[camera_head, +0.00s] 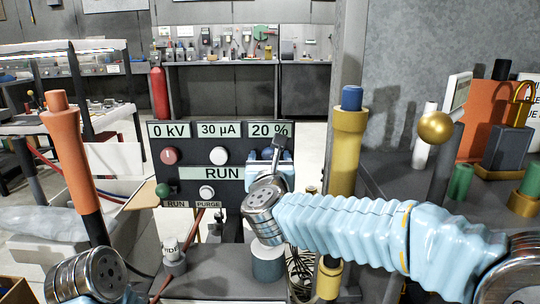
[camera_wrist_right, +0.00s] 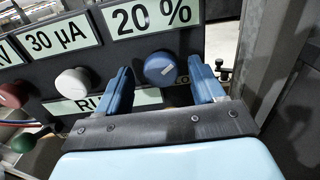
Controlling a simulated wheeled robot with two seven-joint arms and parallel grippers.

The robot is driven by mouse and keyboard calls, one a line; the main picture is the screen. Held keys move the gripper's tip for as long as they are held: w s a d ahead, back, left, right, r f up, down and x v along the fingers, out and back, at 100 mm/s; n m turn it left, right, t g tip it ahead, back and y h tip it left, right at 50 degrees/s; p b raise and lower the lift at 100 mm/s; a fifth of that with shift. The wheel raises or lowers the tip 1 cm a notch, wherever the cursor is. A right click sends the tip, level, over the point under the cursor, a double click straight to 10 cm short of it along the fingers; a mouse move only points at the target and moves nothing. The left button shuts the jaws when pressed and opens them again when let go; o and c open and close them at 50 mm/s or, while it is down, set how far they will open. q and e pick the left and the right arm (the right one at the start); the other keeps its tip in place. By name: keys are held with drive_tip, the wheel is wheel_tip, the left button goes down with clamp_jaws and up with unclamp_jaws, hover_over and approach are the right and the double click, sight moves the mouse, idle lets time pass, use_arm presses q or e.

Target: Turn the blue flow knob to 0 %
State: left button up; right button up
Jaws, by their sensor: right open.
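The blue flow knob (camera_wrist_right: 160,67) is on the dark panel under the "20 %" display (camera_wrist_right: 153,16). It has a short pale mark on its face, tilted up to the right. My right gripper (camera_wrist_right: 159,85) is open, with one blue finger on each side of the knob and a visible gap to each. In the head view my right gripper (camera_head: 268,162) is in front of the panel's right part and hides the knob. The "20 %" display also shows there (camera_head: 269,129). Only the wrist end of my left arm shows at the lower left; its fingers are not in view.
The panel also has a red knob (camera_head: 169,156), a white knob (camera_head: 218,156), a green button (camera_head: 162,190) and a white button (camera_head: 207,192). A yellow post with a blue top (camera_head: 347,150) stands close right of the panel. An orange post (camera_head: 68,150) stands left.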

drive_tip(key=shift+w, duration=0.3)
drive_tip(key=c, duration=1)
drive_tip(key=shift+c, duration=0.2)
